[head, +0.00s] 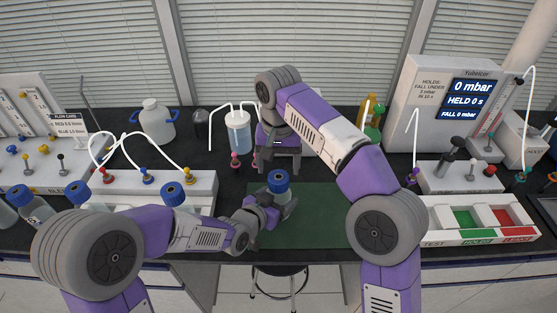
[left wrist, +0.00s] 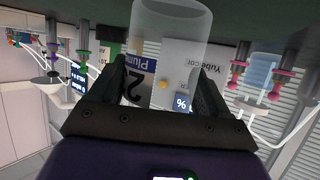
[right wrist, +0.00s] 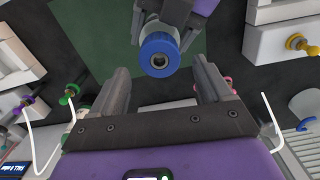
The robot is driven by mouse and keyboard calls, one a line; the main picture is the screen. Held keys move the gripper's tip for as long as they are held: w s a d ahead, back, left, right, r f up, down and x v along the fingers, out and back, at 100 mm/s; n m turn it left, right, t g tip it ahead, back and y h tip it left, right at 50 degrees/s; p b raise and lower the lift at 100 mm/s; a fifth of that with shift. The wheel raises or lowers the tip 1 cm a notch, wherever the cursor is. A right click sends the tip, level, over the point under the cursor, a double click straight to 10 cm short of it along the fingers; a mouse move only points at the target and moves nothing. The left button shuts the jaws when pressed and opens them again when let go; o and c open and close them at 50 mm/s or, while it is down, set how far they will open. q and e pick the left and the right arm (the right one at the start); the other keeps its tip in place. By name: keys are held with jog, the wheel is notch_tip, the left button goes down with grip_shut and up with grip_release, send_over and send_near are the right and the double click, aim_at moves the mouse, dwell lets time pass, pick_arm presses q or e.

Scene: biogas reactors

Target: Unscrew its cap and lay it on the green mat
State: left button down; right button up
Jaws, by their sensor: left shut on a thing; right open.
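A clear bottle (head: 280,191) with a blue screw cap (head: 278,177) stands upright at the left part of the green mat (head: 325,220). My left gripper (head: 279,203) is shut around the bottle's body from the side. In the left wrist view the bottle (left wrist: 178,35) appears upside down between the fingers, with a label showing "2". My right gripper (head: 279,163) points down over the cap with its fingers open. In the right wrist view the cap (right wrist: 159,55), with a dark hole in its top, lies roughly between and beyond the open fingertips. The cap is on the bottle.
A wash bottle (head: 239,133) stands behind on the dark bench. The manometer box (head: 440,90) and a tray with green and red compartments (head: 480,221) are at the right. Other blue-capped bottles (head: 172,193) stand at the left. The mat's right half looks clear, partly hidden by my right arm.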

aim_at(279, 178)
jog(key=m, duration=0.1)
jog(key=r+m, duration=0.1)
jog(key=m, duration=0.3)
jog(key=shift+r, duration=0.4)
jog(key=m, duration=0.1)
jog(key=r+m, duration=0.1)
jog(key=m, duration=0.1)
jog(key=shift+f, duration=4)
jog(key=c, duration=1.1)
jog(key=shift+o, duration=0.2)
jog(key=n, duration=0.9)
jog(key=shift+n, duration=0.4)
